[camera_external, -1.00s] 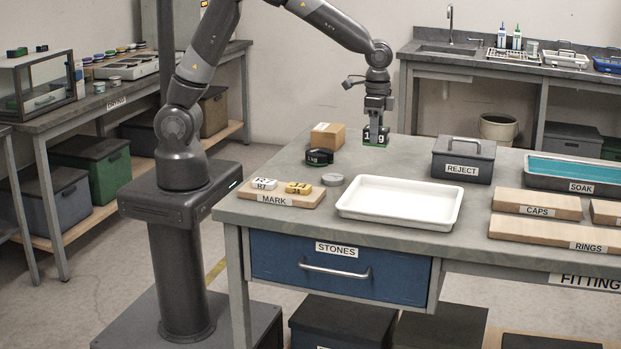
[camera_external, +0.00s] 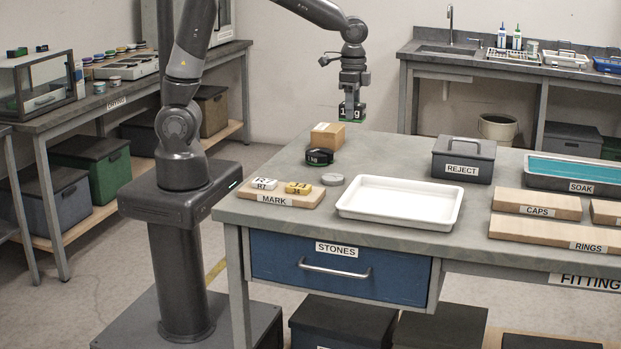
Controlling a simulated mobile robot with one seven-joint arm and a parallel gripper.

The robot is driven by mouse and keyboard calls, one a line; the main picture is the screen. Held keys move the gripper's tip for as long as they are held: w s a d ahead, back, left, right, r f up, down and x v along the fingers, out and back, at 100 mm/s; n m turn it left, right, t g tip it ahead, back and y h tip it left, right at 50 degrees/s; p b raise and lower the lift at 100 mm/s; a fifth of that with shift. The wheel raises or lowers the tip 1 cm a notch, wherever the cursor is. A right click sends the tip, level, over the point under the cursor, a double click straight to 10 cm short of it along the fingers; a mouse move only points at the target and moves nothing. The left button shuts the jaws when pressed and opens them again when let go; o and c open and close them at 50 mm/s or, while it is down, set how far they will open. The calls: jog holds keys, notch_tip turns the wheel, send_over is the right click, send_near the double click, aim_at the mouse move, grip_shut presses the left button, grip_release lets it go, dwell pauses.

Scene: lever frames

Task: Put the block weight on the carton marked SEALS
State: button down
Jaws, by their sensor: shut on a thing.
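My gripper (camera_external: 351,97) is shut on a dark block weight (camera_external: 351,113) with a white "1 kg" mark and a green underside. It holds the block in the air near the back edge of the bench, above and to the right of a small brown carton (camera_external: 327,136) in the picture. The block and the carton look apart, but the depth between them is hard to judge. The carton stands on the bench with pale tape on top. No SEALS marking can be read on it from here.
The MARK board (camera_external: 291,202), a white tray (camera_external: 399,219) and the REJECT box (camera_external: 463,160) stand nearby. Bare bench (camera_external: 390,160) lies right of the carton.

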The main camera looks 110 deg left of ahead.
jog(key=s+a+r, duration=0.3)
jog(key=s+a, duration=0.2)
jog(key=s, duration=0.5)
send_over(328, 127)
notch_tip(328, 127, down, 7)
jog(key=shift+d+r, duration=0.15)
jog(key=shift+r, duration=0.05)
jog(key=shift+f, duration=2)
jog(key=shift+f, duration=0.1)
jog(key=c, duration=0.8)
grip_release()
jog(key=shift+f, duration=0.1)
notch_tip(328, 127, up, 12)
